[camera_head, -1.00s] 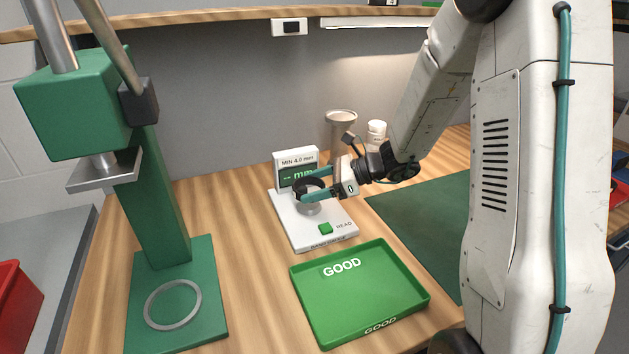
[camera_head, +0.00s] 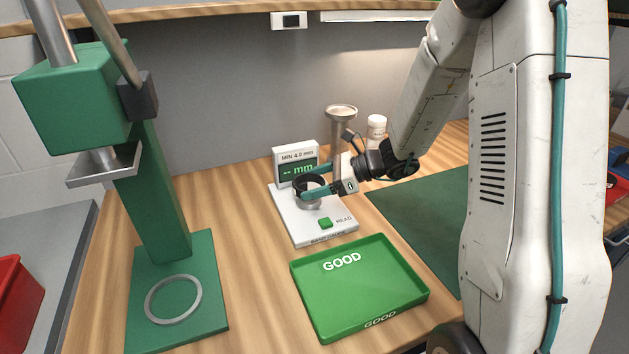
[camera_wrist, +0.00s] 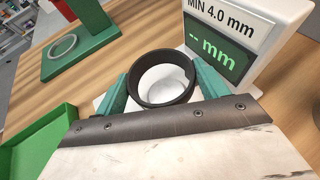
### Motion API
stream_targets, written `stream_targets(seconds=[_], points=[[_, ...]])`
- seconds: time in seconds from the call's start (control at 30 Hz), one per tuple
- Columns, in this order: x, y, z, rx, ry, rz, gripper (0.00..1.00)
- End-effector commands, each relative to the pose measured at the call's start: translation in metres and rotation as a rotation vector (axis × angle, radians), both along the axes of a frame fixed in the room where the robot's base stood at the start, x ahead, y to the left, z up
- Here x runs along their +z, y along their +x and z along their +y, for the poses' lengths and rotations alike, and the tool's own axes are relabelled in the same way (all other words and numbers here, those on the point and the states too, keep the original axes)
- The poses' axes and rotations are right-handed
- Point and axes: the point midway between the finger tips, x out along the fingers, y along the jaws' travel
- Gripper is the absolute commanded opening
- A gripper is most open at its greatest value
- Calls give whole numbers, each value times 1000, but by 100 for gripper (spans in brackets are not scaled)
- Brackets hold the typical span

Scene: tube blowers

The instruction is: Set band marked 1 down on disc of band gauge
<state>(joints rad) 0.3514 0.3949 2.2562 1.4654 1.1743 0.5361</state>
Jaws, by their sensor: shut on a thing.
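The band (camera_wrist: 137,85), a short black ring, is held between the teal fingers of my gripper (camera_wrist: 163,88). In the head view the band (camera_head: 305,182) is at the disc (camera_head: 308,204) of the band gauge (camera_head: 292,226), over or on it. I cannot tell whether the band touches the disc. In the wrist view a pale surface shows through the band's opening. No number is readable on the band. The gauge's display (camera_wrist: 226,49) reads "-- mm" under "MIN 4.0 mm". My gripper also shows in the head view (camera_head: 309,182), shut on the band.
A green GOOD tray (camera_head: 360,290) lies in front of the gauge. A green press (camera_head: 165,220) with a grey ring (camera_head: 173,299) on its base stands at left. A funnel-topped post (camera_head: 341,125) and a white bottle (camera_head: 376,131) stand behind my gripper. A green mat (camera_head: 430,220) lies at right.

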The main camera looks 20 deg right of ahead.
Motion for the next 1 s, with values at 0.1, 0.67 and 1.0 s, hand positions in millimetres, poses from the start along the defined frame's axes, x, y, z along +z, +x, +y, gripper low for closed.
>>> stream_targets(seconds=[0.1, 0.67, 1.0], points=[[-4, 0, 0, 0, 0, 0, 50], [-15, 0, 0, 0, 0, 0, 92], [-14, -1, -2, -1, 0, 0, 98]])
